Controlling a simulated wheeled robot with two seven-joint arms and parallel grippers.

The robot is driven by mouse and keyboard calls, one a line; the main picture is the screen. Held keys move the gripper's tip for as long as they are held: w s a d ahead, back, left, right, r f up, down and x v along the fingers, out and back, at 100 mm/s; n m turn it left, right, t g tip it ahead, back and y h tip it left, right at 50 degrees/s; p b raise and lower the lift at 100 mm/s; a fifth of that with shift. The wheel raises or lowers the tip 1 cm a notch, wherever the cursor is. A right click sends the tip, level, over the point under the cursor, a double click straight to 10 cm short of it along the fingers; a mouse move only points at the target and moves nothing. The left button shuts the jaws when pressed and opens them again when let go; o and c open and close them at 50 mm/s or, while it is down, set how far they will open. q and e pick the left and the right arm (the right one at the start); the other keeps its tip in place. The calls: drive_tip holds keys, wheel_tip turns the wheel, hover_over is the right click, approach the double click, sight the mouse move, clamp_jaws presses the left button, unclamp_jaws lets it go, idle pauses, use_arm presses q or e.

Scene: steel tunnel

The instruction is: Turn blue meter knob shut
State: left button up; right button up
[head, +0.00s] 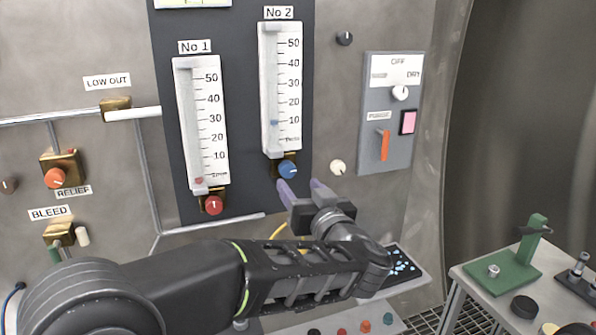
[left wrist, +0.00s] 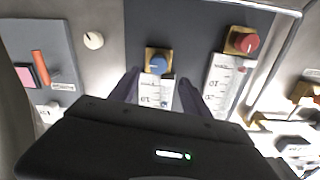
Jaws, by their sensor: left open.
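The blue meter knob (head: 288,169) sits on a brass block at the foot of the white meter labelled No 2 (head: 281,85). My left gripper (head: 302,187) is open just below and in front of this knob, its two purple-grey fingers pointing up towards it. In the left wrist view the blue knob (left wrist: 158,65) shows upside down beyond and between the two dark fingers (left wrist: 157,85); I see no contact. The red knob (head: 213,205) sits below the No 1 meter (head: 201,122). My right gripper is not in view.
A grey switch panel (head: 390,112) with an orange lever (head: 384,145) is right of the meters. A cream knob (head: 337,167) lies close right of the fingers. Pipes and the relief knob (head: 55,178) are at left. A table (head: 500,285) with a green stand is at lower right.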

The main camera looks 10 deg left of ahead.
sight(289, 172)
use_arm(q)
drive_tip(key=shift+w+d, duration=0.15)
drive_tip(key=p+x, duration=0.1)
drive_tip(key=x, duration=0.7)
drive_tip(key=shift+d, duration=0.1)
drive_tip(key=shift+c, duration=0.6)
clamp_jaws()
